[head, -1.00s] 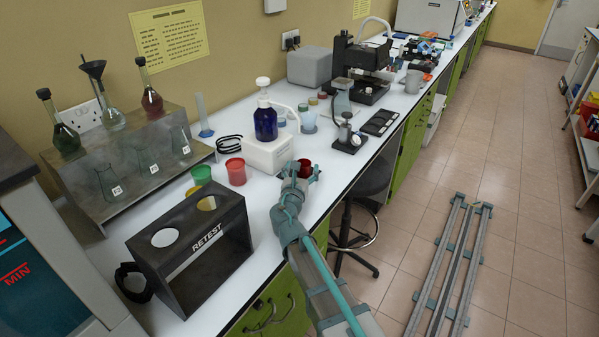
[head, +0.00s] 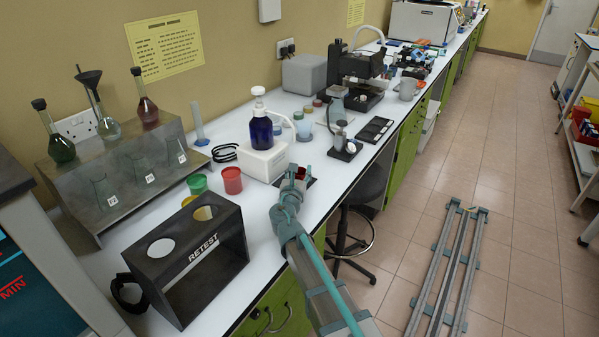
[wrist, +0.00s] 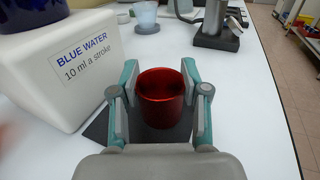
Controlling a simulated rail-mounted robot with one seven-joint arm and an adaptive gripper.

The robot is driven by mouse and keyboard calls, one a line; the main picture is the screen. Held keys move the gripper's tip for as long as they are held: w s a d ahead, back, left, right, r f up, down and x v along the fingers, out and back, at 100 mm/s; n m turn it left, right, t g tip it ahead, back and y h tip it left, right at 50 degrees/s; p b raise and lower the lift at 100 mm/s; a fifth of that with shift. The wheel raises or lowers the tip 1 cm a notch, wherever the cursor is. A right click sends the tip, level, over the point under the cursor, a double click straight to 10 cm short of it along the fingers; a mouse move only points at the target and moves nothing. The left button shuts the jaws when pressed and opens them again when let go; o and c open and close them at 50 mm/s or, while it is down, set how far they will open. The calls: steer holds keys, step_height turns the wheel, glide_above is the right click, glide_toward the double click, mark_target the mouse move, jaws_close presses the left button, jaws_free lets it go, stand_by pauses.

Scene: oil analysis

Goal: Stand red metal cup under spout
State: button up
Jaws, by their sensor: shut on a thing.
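The red metal cup (wrist: 161,98) is upright between the two fingers of my gripper (wrist: 160,108), which is shut on its sides. In the head view the cup (head: 301,172) is partly hidden by my gripper (head: 298,178). It is at or just above a dark mat (wrist: 98,128) beside the white dispenser base (wrist: 60,70) marked "BLUE WATER 10 ml a stroke"; I cannot tell whether it touches the mat. A blue bottle (head: 262,133) with a white pump stands on the base. Its white spout (head: 283,117) reaches out to the right; its tip is not in the wrist view.
A red plastic cup (head: 232,181) and a green cup (head: 197,184) stand to the left. The black RETEST box (head: 190,280) is nearer the front. A grey stand (wrist: 214,28) and a pale-blue cup (wrist: 146,16) lie beyond. The white bench right of the cup is clear.

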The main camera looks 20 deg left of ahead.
steer(key=shift+c, duration=0.8)
steer(key=shift+a, duration=0.9)
steer(key=o, duration=1.2)
steer(key=s, duration=0.4)
steer(key=s+d, duration=0.1)
steer(key=s, duration=0.3)
steer(key=s+d, duration=0.1)
steer(key=s, duration=0.2)
steer(key=shift+s, duration=0.4)
